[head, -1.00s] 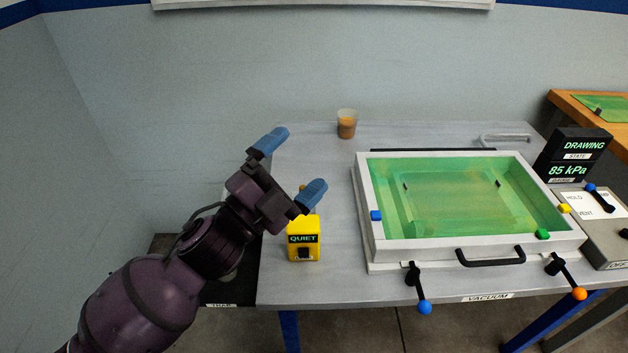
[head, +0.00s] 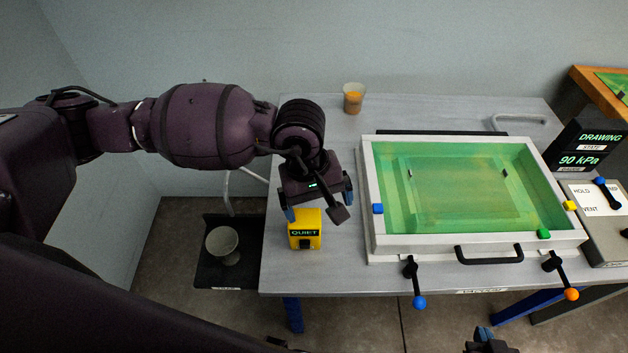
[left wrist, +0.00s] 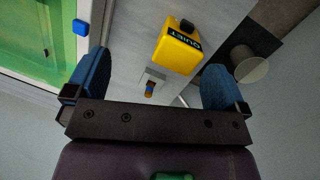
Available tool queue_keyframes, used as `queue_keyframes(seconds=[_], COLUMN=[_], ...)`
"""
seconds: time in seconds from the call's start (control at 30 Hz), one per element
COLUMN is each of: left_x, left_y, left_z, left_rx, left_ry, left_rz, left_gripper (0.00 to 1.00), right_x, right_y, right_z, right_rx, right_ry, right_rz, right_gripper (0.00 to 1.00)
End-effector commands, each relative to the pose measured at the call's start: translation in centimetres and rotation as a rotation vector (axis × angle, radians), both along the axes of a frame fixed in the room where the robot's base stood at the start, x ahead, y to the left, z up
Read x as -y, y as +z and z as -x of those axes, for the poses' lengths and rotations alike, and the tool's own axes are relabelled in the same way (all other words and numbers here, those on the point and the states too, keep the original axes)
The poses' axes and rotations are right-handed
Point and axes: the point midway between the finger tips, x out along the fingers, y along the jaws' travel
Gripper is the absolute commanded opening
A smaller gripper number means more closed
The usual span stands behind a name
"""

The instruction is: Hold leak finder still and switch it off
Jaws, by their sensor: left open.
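The leak finder is a yellow box (head: 304,236) whose small screen reads QUIET, standing upright near the table's left front edge. A black switch shows on its front, also in the left wrist view (left wrist: 188,27); its position is unclear. My left gripper (head: 318,202) is open above and just behind the box, pointing down. In the left wrist view the yellow box (left wrist: 176,50) lies beyond and between the blue fingertips, apart from them. My right gripper (head: 485,338) only just enters at the bottom edge; its jaws are unclear.
A framed green bath (head: 371,205) with front levers fills the table's right. A cup (head: 353,98) stands at the back. A grey pot (head: 223,244) sits on a low dark shelf at left. The display (head: 580,147) reads 90 kPa.

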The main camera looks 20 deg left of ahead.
Motion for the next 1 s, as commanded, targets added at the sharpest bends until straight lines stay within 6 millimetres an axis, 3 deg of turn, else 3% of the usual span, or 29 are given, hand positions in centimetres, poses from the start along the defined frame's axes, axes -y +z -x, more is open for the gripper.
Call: queue_keyframes(seconds=[0.17,0.43,1.0], left_x=[-2.8,-3.0,-3.0], left_y=[-0.2,-1.2,-9.4], left_z=[-0.8,-0.7,-0.6], left_rx=[0.065,0.06,0.058], left_ry=[-0.174,-0.237,-0.235], left_rz=[-0.172,-0.185,-0.182], left_gripper=[1.0,1.0,1.0], right_x=[0.0,0.0,0.0], right_y=[0.0,0.0,-0.3], right_z=[0.0,0.0,0.0], right_rx=[0.004,0.005,0.002], right_ry=[-0.001,-0.001,-0.001], right_rz=[-0.003,-0.003,-0.003], right_gripper=[0.0,0.0,0.0])
